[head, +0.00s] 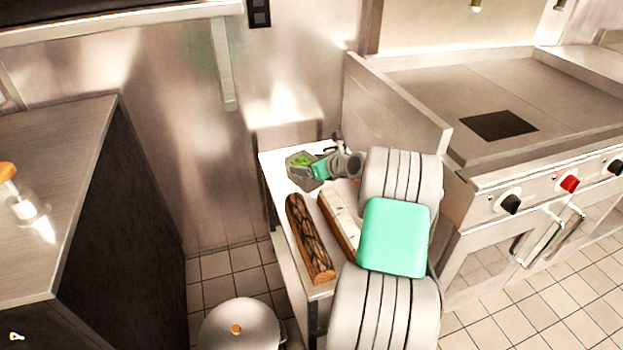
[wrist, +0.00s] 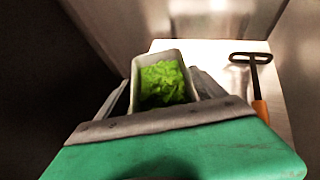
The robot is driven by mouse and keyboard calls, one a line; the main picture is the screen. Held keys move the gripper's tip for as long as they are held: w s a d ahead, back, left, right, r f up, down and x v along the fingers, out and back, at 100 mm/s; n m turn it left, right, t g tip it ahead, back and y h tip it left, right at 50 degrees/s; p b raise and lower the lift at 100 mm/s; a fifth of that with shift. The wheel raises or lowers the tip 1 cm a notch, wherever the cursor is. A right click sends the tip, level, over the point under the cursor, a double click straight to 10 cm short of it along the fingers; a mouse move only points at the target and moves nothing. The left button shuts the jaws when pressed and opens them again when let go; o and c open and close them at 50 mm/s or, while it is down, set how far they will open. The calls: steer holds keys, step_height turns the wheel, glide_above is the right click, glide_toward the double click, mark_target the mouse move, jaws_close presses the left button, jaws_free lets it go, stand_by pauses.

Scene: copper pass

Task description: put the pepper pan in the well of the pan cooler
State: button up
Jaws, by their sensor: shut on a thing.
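The pepper pan (head: 303,169) is a small grey rectangular pan with chopped green pepper in it. In the head view it shows at the back left part of a narrow white-topped side table (head: 278,168). My gripper (head: 318,171) is shut on the pan. In the wrist view the pan (wrist: 136,92) stands between my fingers (wrist: 168,92), roughly upright, with the green pieces inside. I cannot tell whether its base touches the table top. I cannot make out a pan cooler or its well in either view.
A dark scored loaf (head: 310,238) and a pale block (head: 340,219) lie on the table's front part. A T-shaped tool with an orange handle (wrist: 260,109) lies right of the pan. A griddle range (head: 500,90) stands right, a counter (head: 50,160) left, a round lid (head: 240,325) below.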

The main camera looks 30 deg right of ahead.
step_height(320, 180, down, 3)
steer(key=shift+f, duration=0.15)
steer(key=shift+f, duration=0.2)
steer(key=o, duration=2)
steer(key=shift+o, duration=0.2)
